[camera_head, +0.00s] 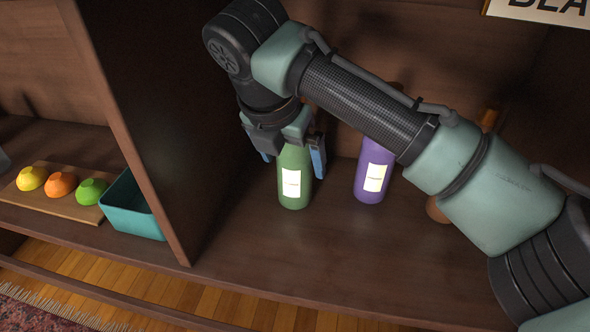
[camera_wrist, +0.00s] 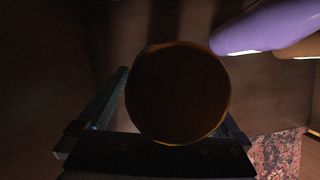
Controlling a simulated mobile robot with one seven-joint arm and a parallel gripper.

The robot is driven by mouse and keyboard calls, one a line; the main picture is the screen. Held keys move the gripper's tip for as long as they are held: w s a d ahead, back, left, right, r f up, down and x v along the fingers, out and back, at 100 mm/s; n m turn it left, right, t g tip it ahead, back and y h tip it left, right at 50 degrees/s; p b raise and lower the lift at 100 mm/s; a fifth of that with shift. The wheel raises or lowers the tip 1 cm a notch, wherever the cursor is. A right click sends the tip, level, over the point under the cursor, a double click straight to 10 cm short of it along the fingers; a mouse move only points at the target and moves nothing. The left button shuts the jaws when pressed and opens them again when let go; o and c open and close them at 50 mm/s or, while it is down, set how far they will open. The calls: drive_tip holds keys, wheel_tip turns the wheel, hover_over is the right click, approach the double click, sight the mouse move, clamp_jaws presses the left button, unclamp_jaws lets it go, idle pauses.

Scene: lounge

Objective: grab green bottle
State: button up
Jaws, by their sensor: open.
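The green bottle (camera_head: 294,181) stands upright on the shelf, with a pale label on its front. My gripper (camera_head: 293,160) is open and comes from above, with its fingers on either side of the bottle's upper part. The bottle's top is hidden behind the gripper in the head view. In the wrist view a dark round shape, likely the bottle's top (camera_wrist: 178,93), fills the middle between the fingers of my gripper (camera_wrist: 172,112). I cannot tell whether either finger touches it.
A purple bottle (camera_head: 371,180) stands to the right, partly behind my arm; it also shows in the wrist view (camera_wrist: 262,27). A brown object (camera_head: 437,209) is mostly hidden. Left of the upright divider (camera_head: 150,110) are a teal bin (camera_head: 131,214) and small coloured bowls (camera_head: 60,184) on a board.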

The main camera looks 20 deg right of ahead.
drive_tip(key=shift+d+f, duration=0.1)
drive_tip(key=shift+f, duration=0.1)
clamp_jaws()
idle(0.5)
drive_tip(key=shift+w, duration=0.1)
